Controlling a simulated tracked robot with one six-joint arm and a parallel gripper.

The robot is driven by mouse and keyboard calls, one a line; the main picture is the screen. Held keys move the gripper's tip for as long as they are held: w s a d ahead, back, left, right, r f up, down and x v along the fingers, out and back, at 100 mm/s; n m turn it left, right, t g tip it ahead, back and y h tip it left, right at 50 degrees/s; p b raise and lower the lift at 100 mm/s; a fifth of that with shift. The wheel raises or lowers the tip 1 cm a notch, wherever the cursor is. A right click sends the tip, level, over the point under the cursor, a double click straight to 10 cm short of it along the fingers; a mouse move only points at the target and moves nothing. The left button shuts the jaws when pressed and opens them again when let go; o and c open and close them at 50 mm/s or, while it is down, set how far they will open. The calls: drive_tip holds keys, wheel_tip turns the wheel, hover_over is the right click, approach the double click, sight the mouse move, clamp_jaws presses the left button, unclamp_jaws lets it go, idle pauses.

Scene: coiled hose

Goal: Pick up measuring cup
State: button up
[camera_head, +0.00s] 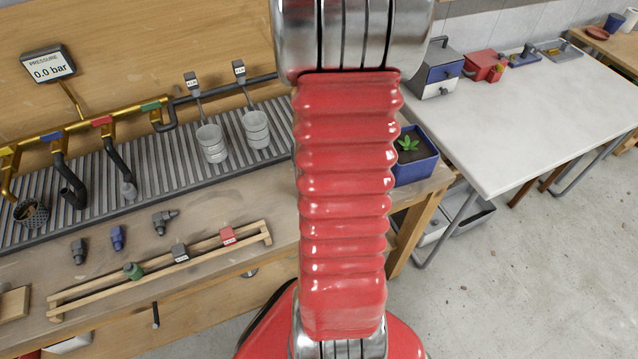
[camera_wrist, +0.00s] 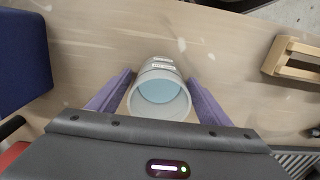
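The measuring cup (camera_wrist: 160,110) shows in the wrist view as a pale grey round cup with small white labels on its far side and a pale blue surface inside. It is on the wooden bench top. My gripper (camera_wrist: 160,78) has its two purple fingers on either side of the cup, left and right. A narrow strip of bench seems to show between each finger and the cup, so the gripper looks open around it. In the head view, my red arm hides the gripper and this cup.
The bench (camera_head: 110,220) carries a wooden rack (camera_head: 165,268) with labelled fittings, loose elbow pieces (camera_head: 117,238) and a slatted drain (camera_head: 180,150) with pipes. Two grey ribbed cylinders (camera_head: 212,143) stand there. A blue planter (camera_head: 415,163) is just right of my arm. A white table (camera_head: 530,110) stands farther right.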

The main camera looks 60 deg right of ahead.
drive_tip(key=c, duration=1.2)
drive_tip(key=shift+r, duration=0.2)
drive_tip(key=shift+c, duration=0.2)
wheel_tip(320, 180, up, 10)
drive_tip(key=shift+f, duration=0.25)
idle(0.4)
drive_tip(key=shift+w, duration=0.1)
idle(0.6)
